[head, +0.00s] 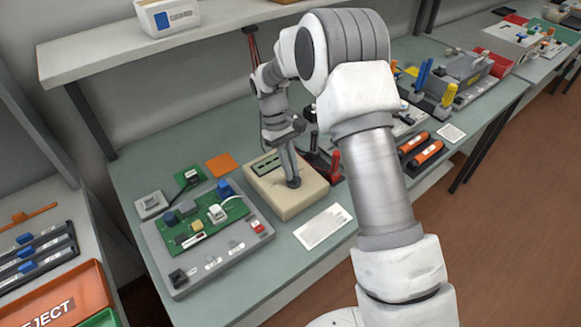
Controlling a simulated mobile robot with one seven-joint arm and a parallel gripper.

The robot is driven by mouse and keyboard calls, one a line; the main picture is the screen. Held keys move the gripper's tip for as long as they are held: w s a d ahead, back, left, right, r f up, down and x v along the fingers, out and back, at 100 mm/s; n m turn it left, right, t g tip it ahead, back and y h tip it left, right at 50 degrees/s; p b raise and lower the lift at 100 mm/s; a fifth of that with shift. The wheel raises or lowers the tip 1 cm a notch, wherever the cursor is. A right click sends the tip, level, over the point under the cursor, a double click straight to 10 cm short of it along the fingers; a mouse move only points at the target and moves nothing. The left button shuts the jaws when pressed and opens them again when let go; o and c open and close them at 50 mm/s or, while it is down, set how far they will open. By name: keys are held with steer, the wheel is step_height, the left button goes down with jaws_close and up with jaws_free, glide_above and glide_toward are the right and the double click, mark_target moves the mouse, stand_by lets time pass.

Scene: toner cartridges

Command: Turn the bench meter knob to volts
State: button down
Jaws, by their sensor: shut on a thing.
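The bench meter (299,203) is a beige box on the green-grey bench, with a dark display (266,166) on its upper left face. My gripper (292,181) points down onto the meter's top face, right of the display. It is shut on the meter's dark knob (294,184), which is mostly hidden by the fingers. The knob's pointer and any markings around it are too small or covered to read.
A grey fixture with a green circuit board (206,224) stands left of the meter. A white card (323,227) lies in front. Red-handled tools (335,165) stand close on the right. A shelf (130,50) hangs above the back.

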steer(key=c, duration=0.9)
jaws_free()
steer(key=p+v, duration=0.1)
steer(key=v, duration=1.6)
steer(key=shift+r+p, duration=0.25)
steer(key=shift+p, duration=0.05)
